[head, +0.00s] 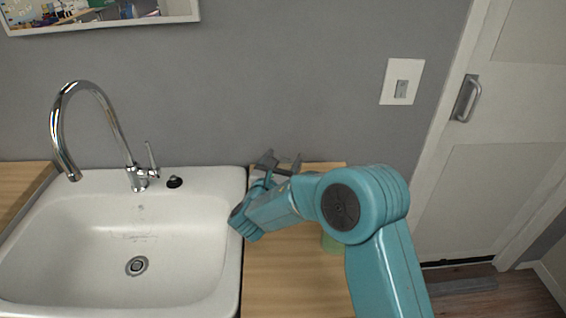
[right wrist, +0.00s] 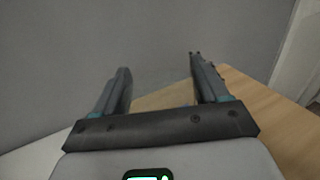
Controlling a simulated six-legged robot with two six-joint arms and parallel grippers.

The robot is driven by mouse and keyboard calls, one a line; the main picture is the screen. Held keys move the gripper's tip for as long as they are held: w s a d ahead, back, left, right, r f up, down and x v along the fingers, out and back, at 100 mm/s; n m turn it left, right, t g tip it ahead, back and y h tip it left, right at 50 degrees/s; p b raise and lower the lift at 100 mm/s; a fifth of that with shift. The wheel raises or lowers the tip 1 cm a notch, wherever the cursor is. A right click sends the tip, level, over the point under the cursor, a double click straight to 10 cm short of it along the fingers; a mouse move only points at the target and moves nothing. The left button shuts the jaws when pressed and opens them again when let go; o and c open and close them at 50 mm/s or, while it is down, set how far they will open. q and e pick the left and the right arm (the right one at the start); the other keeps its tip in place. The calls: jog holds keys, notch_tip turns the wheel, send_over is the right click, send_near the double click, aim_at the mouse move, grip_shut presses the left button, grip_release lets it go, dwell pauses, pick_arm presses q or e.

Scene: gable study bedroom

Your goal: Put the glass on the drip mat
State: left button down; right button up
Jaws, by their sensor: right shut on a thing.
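My right gripper (head: 279,163) is at the back of the wooden counter, just right of the sink, near the wall. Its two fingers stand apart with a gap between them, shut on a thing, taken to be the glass. In the right wrist view the fingers (right wrist: 160,80) show against grey wall and wood. The glass's outline cannot be made out between them. A small pale patch beside the gripper may be part of the drip mat, but my arm hides most of that area. My left gripper is not in view.
The white sink (head: 70,235) with a chrome tap (head: 108,120) lies left of the gripper. The wooden counter (head: 285,275) is bare in front. The grey wall (head: 290,80) is close behind.

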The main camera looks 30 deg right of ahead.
jog(key=shift+f, duration=0.35)
jog(key=o, duration=1.6)
jog(key=shift+r, duration=0.15)
jog(key=b+v, duration=0.1)
jog(key=v, duration=1.1)
